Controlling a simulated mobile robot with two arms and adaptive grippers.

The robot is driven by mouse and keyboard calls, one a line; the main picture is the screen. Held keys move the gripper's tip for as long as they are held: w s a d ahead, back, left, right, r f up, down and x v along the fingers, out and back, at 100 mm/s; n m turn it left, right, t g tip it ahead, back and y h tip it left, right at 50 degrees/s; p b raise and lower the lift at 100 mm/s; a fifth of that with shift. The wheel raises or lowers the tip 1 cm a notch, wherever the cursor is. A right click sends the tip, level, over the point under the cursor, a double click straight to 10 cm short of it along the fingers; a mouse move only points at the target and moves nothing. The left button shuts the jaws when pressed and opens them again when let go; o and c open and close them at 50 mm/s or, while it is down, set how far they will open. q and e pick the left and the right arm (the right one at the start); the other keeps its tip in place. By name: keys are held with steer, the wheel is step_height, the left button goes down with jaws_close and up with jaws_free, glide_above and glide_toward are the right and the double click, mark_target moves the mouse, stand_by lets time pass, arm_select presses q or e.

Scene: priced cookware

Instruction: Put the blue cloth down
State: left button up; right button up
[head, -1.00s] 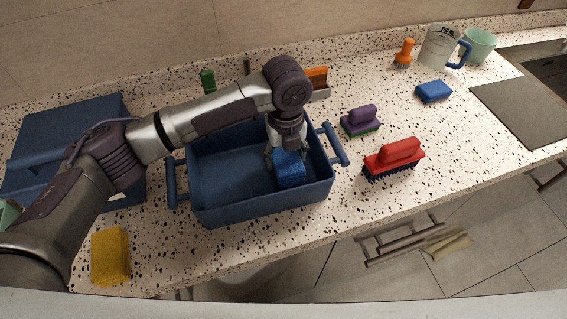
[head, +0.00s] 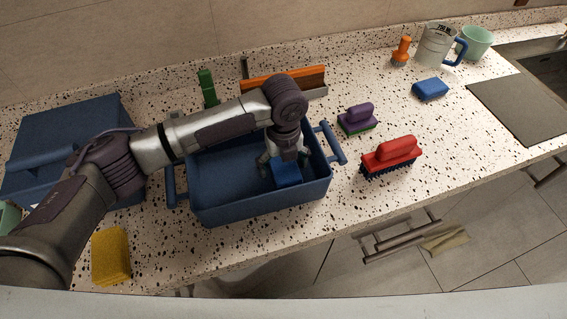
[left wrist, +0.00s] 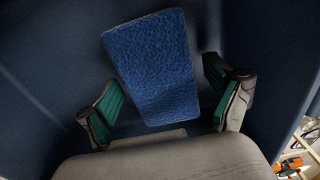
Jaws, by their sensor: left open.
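The blue cloth (head: 287,176), a thick, block-like piece with a textured face, rests in the right part of the blue bin (head: 262,207). It fills the upper middle of the left wrist view (left wrist: 155,65). My left gripper (head: 281,160) is inside the bin over the cloth. In the wrist view its green-padded fingers (left wrist: 168,98) are spread wide, with a gap on both sides of the cloth's near end. My right gripper is in neither view.
A blue lid or box (head: 65,130) lies left of the bin, a yellow sponge (head: 111,256) in front. An orange-topped squeegee (head: 300,80) is behind.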

arm_select(q)
step_height(320, 180, up, 12)
steer(key=b, duration=0.2)
steer(key=shift+r, duration=0.2)
